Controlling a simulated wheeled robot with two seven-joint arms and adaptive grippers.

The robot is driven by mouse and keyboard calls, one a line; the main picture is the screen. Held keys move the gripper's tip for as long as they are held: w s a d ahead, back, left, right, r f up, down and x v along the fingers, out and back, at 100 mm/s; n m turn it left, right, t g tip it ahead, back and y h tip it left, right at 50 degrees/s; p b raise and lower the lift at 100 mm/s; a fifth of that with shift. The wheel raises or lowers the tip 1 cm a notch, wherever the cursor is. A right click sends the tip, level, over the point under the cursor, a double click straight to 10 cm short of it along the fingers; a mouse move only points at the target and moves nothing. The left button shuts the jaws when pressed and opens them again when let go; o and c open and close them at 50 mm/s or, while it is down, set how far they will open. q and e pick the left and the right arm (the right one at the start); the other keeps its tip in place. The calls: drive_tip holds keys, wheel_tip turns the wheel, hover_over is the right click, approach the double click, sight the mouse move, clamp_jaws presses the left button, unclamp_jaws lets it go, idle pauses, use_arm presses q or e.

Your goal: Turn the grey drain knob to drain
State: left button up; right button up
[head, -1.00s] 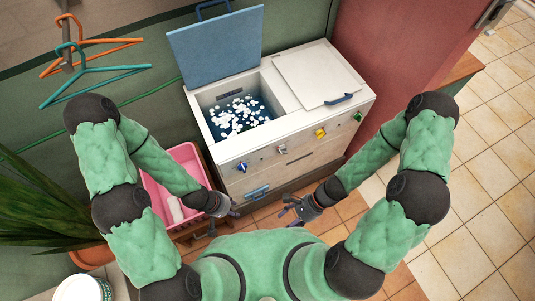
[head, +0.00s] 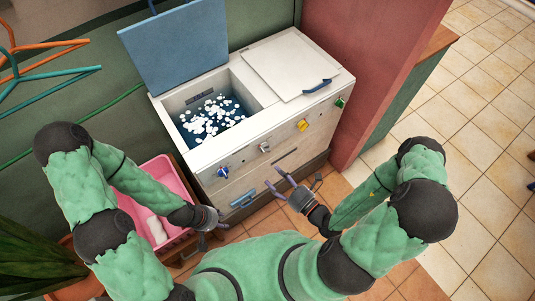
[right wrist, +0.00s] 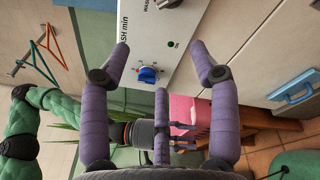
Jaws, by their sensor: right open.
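The grey drain knob (head: 265,146) sits on the front panel of the white twin-tub washer (head: 345,85), between a blue knob (head: 222,172) and a yellow knob (head: 302,124). My right gripper (head: 276,179) is open and empty, in front of the washer and below the grey knob, apart from it. In the right wrist view the open fingers (right wrist: 160,48) frame the panel with the blue knob (right wrist: 148,75) between them. My left gripper (head: 213,222) hangs low by the pink basket; its fingers look apart and empty.
The left tub holds dark water with white suds (head: 212,115), its blue lid (head: 180,45) raised. A green knob (head: 339,102) is at the panel's right. A pink basket (head: 128,208) stands left of the washer, and a blue handle (head: 243,198) is low on its front.

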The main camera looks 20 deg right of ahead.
sight(265, 149)
drive_tip(key=w+m+t+h+b, duration=0.1)
drive_tip(key=w+m+h+b, duration=0.1)
drive_tip(key=w, duration=0.8)
drive_tip(key=shift+w+a+f+b, duration=0.25)
drive_tip(key=shift+w+a+b, duration=0.05)
drive_tip(key=shift+w+a, duration=0.15)
drive_tip(key=shift+s, duration=0.1)
drive_tip(key=shift+c, duration=0.3)
drive_tip(key=c, duration=1.1)
